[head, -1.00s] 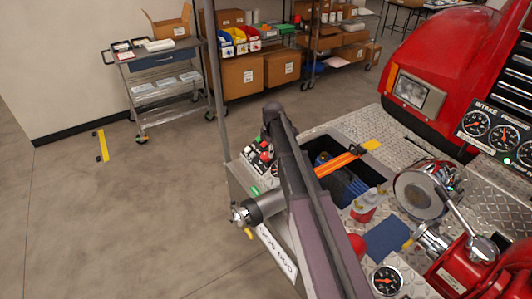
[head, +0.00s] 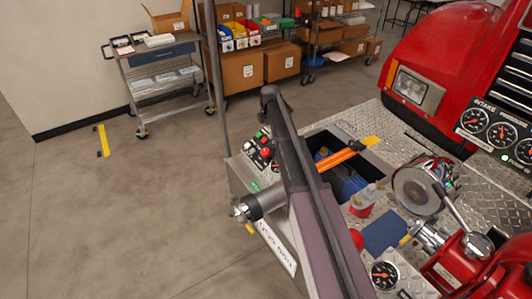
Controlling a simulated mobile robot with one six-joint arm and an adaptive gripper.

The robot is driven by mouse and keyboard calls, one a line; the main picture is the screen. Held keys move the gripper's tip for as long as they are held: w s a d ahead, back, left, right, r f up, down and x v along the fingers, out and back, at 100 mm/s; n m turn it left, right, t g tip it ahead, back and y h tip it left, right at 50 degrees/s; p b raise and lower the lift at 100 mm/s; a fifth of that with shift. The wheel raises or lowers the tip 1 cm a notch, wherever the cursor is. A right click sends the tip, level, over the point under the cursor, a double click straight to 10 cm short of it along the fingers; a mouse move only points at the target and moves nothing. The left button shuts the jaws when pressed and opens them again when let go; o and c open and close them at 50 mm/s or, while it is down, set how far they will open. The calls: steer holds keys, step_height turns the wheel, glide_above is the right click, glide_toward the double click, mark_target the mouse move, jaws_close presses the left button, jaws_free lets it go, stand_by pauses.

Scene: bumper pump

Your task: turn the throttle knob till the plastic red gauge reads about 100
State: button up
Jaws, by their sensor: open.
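A dark-faced round gauge (head: 384,275) with a pale rim is on the pump deck at the lower right. More round gauges with red needles sit in the panel marked INTAKE (head: 488,128) at the right edge. I cannot tell which is the red plastic gauge, and the readings are too small. A small control panel (head: 246,168) carries red knobs (head: 265,153) and a green label or button; my arm covers part of it. I cannot pick out the throttle knob for certain. My gripper does not show; my arm rises from the bottom centre past the panel.
An open bay (head: 343,165) holds blue hose and an orange-handled tool. A red-and-white bottle (head: 364,204), blue cloth (head: 386,231) and silver fittings (head: 418,190) crowd the deck. A metal cylinder (head: 258,205) juts from the truck's side.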

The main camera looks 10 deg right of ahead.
mark_target(266, 150)
steer(key=shift+w+a+f+b, duration=0.1)
steer(key=shift+w+f+b, duration=0.2)
steer(key=shift+f+b, duration=1.95)
steer(key=shift+w+a+f+b, duration=0.1)
steer(key=shift+w+f+b, duration=0.15)
steer(key=shift+f+b, duration=1.95)
steer(key=shift+w+a+f+b, duration=0.1)
steer(key=shift+w+f+b, duration=0.2)
steer(key=shift+f+b, duration=1.95)
steer(key=shift+d, duration=0.1)
steer(key=c, duration=1.2)
